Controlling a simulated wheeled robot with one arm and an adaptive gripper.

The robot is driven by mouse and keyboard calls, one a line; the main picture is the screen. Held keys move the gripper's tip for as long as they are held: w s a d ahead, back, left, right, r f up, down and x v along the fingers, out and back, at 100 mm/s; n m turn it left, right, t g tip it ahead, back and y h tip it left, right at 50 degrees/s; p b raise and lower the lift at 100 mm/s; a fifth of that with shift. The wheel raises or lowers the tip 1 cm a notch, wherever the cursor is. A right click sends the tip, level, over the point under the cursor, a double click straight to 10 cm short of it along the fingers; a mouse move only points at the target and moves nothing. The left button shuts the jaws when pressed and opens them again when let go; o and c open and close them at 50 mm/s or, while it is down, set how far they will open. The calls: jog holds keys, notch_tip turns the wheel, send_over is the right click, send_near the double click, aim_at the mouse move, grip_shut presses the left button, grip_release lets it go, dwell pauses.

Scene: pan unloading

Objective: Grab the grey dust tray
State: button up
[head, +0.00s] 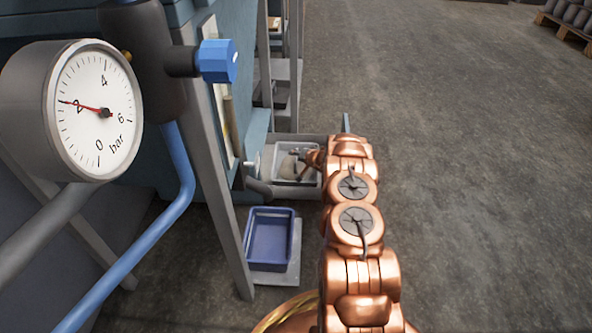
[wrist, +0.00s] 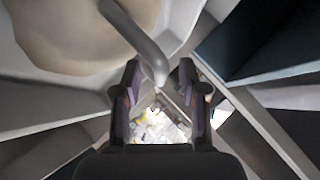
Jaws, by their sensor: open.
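The light grey tray (head: 283,181) sits low beside the machine in the head view, with a beige mass inside it. My gripper (head: 303,160) is at the far end of my copper arm, over the tray's back part. The arm hides the tray's right side. In the wrist view my gripper (wrist: 160,78) has its two dark fingers spread apart. A bent grey bar (wrist: 140,38) comes down from the top and ends near the gap between the fingertips. I cannot tell whether it touches them. A rounded beige mass (wrist: 75,35) fills the upper left.
A blue tray (head: 270,240) stands on a grey plate nearer to me. The machine's grey leg (head: 222,185), a blue pipe (head: 178,170) and a pressure gauge (head: 95,110) crowd the left. Open concrete floor (head: 470,170) lies to the right.

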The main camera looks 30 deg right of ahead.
jog(key=shift+w+f, duration=0.15)
jog(key=shift+w, duration=0.1)
jog(key=shift+c, duration=0.4)
grip_shut()
dwell(0.4)
